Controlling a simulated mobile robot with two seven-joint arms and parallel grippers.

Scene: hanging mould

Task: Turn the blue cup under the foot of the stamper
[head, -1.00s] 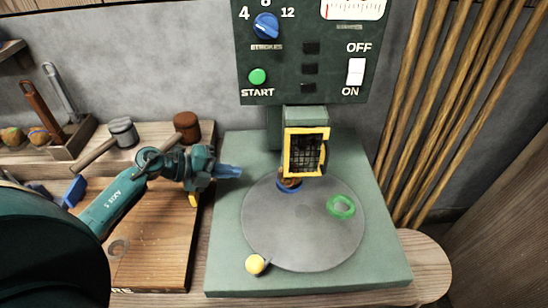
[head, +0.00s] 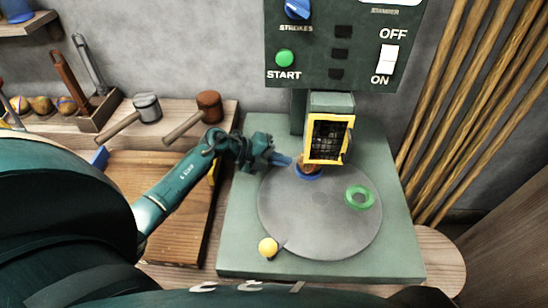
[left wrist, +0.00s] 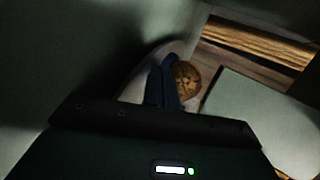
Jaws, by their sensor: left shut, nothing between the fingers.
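The blue cup (head: 308,176) sits at the back of the grey turntable (head: 315,225), with something brown in it. The stamper's yellow-framed cage (head: 328,138) stands just above and behind it and hides part of it; I cannot see the foot clearly. My left gripper (head: 288,161) is shut and empty, its blue fingertips close to the cup's left side; I cannot tell if they touch. In the dark left wrist view the blue fingers (left wrist: 161,88) are together beside a round brown patterned thing (left wrist: 185,80). My right gripper is not in view.
A green ring-like cup (head: 359,197) sits on the turntable's right. A yellow knob (head: 268,247) is at its front left edge. The control panel (head: 345,45) with switch and start button is above. Mallets (head: 147,107) and a wooden board (head: 165,210) lie at left.

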